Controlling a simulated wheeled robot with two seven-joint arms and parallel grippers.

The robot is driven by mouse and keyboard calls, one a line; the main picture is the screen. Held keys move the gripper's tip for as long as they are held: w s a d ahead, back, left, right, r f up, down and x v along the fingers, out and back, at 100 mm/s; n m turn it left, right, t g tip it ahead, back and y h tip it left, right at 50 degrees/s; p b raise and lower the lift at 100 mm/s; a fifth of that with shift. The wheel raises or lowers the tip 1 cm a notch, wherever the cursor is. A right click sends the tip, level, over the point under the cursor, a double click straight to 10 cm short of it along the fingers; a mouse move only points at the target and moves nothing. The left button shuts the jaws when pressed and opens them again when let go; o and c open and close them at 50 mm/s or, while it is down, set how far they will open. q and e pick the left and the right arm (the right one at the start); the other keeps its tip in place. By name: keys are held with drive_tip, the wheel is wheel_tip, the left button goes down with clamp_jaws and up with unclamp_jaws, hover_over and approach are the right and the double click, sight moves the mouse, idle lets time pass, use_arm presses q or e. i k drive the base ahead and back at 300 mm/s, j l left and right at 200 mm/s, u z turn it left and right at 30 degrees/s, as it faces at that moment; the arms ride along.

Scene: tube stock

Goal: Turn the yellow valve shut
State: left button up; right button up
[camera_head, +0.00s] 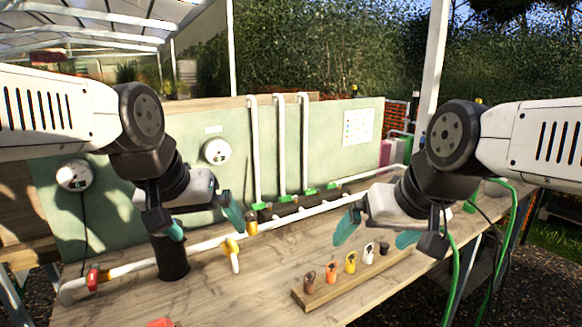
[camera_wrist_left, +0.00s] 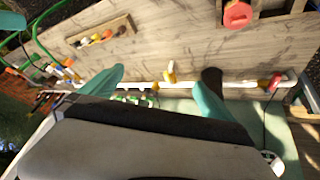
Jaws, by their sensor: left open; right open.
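The yellow valve (camera_head: 231,246) sits on the white pipe (camera_head: 200,246) along the bench, with a short white stub pointing toward the front. In the left wrist view the valve (camera_wrist_left: 170,72) appears between my two teal fingers, apart from both. My left gripper (camera_head: 206,224) is open and empty above the pipe, near the valve. Whether its fingers are level with the valve is unclear. My right gripper (camera_head: 376,234) is open and empty above the bench, right of the valve.
A black cylinder (camera_head: 172,260) stands by the pipe under my left gripper. A red valve (camera_head: 93,278) is at the pipe's left end. A brass-coloured fitting (camera_head: 251,222) and green valves (camera_head: 283,198) lie behind. A wooden rack (camera_head: 340,281) holds several coloured tags at front right.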

sight(232, 245)
drive_tip(key=i+l+u, duration=0.15)
drive_tip(key=u, duration=0.55)
